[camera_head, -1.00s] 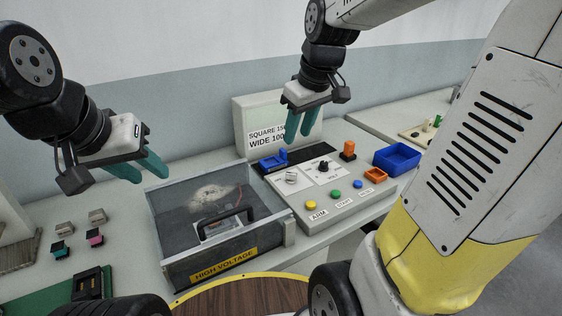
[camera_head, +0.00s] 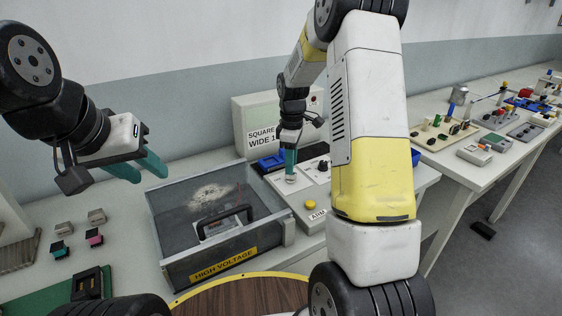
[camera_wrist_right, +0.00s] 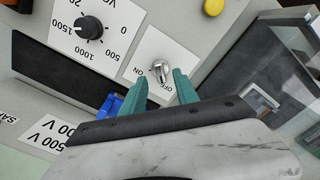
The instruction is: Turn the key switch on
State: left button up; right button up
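The key switch (camera_wrist_right: 158,70) is a small silver key on a white plate marked ON and OFF, in the right wrist view. My right gripper (camera_wrist_right: 161,80) is open, its two teal fingertips close to the key, one on each side. I cannot tell if they touch it. In the head view the right gripper (camera_head: 290,166) points down over the switch (camera_head: 291,179) on the grey control panel (camera_head: 309,224). My left gripper (camera_head: 138,170) is open and empty, in the air left of the clear-lidded box.
The clear-lidded HIGH VOLTAGE box (camera_head: 224,262) stands left of the panel. A black voltage dial (camera_wrist_right: 90,28) and a yellow button (camera_wrist_right: 213,7) are near the key. A blue block (camera_head: 270,160) sits behind. My right arm hides the panel's right side.

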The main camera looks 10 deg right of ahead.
aim_at(291, 177)
jog(key=shift+f, duration=1.65)
jog(key=shift+c, duration=0.5)
grip_shut()
